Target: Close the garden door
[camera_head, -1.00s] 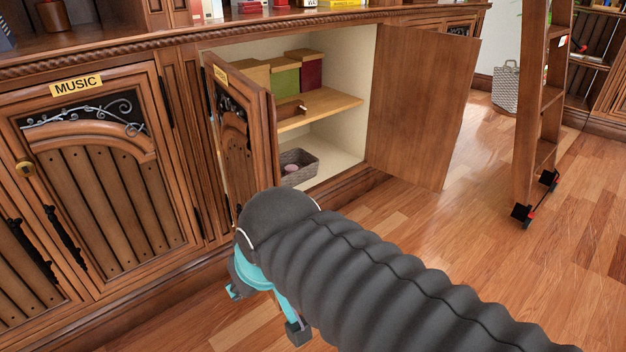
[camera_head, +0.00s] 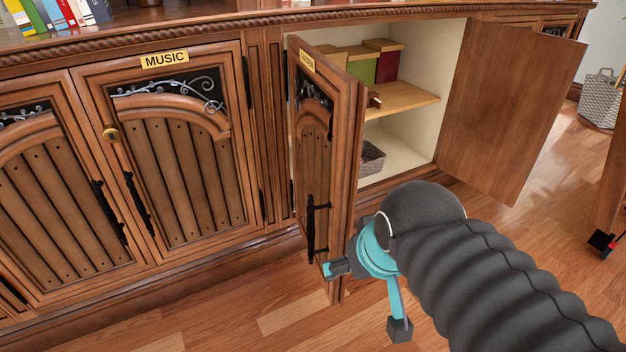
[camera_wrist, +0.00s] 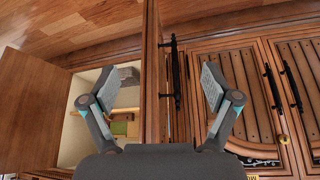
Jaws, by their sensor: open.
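The open door on the left of the open cabinet has a small yellow label too skewed to read surely; I take it as the garden door (camera_head: 312,165). It stands swung out, nearly edge-on, with a black handle (camera_head: 317,225) low on its front panel. My gripper (camera_head: 368,299) is open and empty at the door's lower free edge. In the wrist view the door's edge (camera_wrist: 150,80) runs between the two spread fingers of my gripper (camera_wrist: 159,78), with the handle (camera_wrist: 173,70) nearer the right finger. I cannot tell whether a finger touches the door.
A second open door (camera_head: 510,110) stands on the cabinet's right. Inside are a shelf (camera_head: 405,98) with boxes and a grey basket (camera_head: 371,158) below. The shut MUSIC door (camera_head: 180,160) is to the left. Wooden floor lies clear in front. A ladder's foot (camera_head: 603,240) is far right.

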